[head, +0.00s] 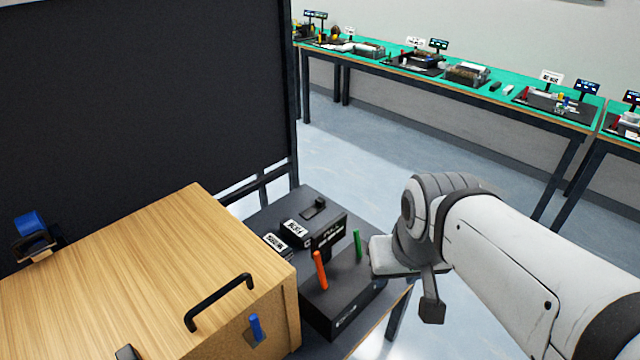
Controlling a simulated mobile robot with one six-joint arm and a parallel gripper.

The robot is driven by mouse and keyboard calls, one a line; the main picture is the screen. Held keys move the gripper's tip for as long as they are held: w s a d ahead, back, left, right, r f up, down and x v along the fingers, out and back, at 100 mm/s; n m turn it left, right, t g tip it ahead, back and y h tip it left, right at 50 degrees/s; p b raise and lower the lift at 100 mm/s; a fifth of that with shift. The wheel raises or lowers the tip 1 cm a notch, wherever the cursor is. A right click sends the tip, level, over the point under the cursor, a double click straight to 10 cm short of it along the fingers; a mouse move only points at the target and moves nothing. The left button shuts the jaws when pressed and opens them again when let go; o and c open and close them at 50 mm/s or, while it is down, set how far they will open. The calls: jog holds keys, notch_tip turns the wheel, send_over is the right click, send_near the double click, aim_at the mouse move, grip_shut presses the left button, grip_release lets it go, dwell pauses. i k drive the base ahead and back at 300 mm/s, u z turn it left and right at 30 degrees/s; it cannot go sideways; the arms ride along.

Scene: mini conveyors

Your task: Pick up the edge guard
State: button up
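I cannot tell which thing in the head view is the edge guard; nothing there is clearly labelled as one. My gripper (428,300) is at the end of my white arm, right of the black box with the orange and green sticks. Only part of it shows, with one dark finger-like piece hanging down, so its opening is not clear. I see nothing held in it.
A wooden box (130,265) with a black handle (218,298) fills the lower left. A black box (335,305) and small labelled blocks (294,230) are on a dark table (268,218). A tall dark panel (140,100) stands behind. Green-topped benches (480,88) line the far wall.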

aim_at(319, 205)
jog(key=z, duration=1.45)
jog(key=i, duration=4.05)
jog(key=z, duration=0.85)
jog(key=k, duration=0.1)
jog(key=u, duration=4.4)
